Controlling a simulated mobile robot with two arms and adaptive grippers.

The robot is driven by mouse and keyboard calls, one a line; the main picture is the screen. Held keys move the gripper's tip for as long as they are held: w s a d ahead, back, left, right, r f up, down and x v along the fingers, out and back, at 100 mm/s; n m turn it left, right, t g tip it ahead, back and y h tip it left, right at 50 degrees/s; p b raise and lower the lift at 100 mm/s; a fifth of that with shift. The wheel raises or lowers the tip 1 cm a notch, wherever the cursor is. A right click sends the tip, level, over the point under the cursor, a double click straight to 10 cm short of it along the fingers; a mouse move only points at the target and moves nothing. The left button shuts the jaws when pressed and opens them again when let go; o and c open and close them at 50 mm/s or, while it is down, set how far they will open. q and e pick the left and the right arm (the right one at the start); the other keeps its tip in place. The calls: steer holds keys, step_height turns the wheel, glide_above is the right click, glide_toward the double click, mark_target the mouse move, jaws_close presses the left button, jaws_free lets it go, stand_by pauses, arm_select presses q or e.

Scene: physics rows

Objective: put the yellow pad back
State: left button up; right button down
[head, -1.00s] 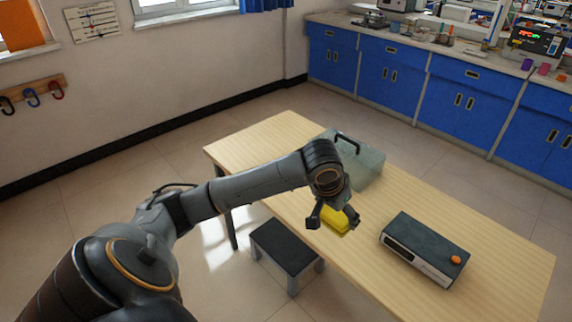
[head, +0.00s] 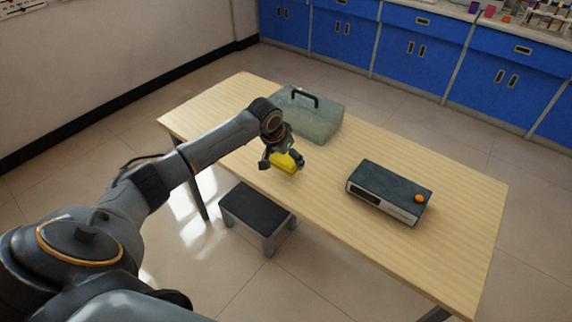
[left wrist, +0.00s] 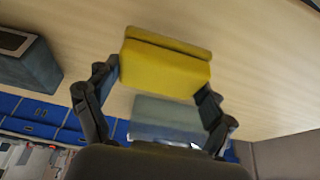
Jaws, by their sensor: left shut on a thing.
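The yellow pad (head: 288,163) is a small block held in my left gripper (head: 281,163), over the near part of the wooden table, left of its middle. In the left wrist view the yellow pad (left wrist: 165,70) spans the space between the two fingers of my left gripper (left wrist: 160,80), which is shut on it. The table top shows behind it; I cannot tell how large the gap to the table is. My right gripper is in no view.
A grey-green box with a black handle (head: 310,120) stands on the table (head: 460,200) just behind the gripper. A dark device with an orange knob (head: 378,186) sits to the right. A dark-topped stool (head: 257,212) stands at the near side. Table between box and device is clear.

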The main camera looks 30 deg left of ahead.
mark_target(286, 163)
arm_select(q)
steer(key=shift+w+a+f, duration=0.15)
steer(key=shift+a+f, duration=0.05)
steer(key=shift+f, duration=1.6)
steer(key=shift+f, duration=0.15)
steer(key=o, duration=0.9)
steer(key=shift+r, duration=0.35)
steer(key=v, duration=1.1)
steer(key=shift+r, duration=0.3)
